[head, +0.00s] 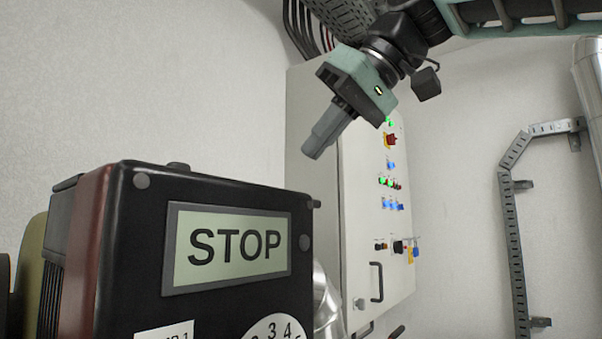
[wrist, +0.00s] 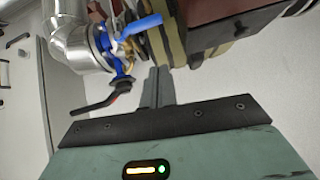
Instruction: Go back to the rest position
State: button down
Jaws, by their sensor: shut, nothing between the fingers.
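My gripper (head: 318,148) is raised in the upper middle of the head view, tilted down and to the left. Its fingers are together with nothing between them. It hangs in the air in front of the cabinet, above and to the right of the black box with the STOP display. In the wrist view the shut fingers (wrist: 158,84) point toward the pipework and touch nothing that I can see.
A black and red box with a STOP display (head: 228,247) stands at the front left. A control cabinet (head: 350,190) with lit buttons is behind my gripper. A blue valve handle (wrist: 140,27) and a silver pipe (wrist: 75,40) show. A bracket (head: 515,250) is on the right wall.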

jog(key=shift+v, duration=1.55)
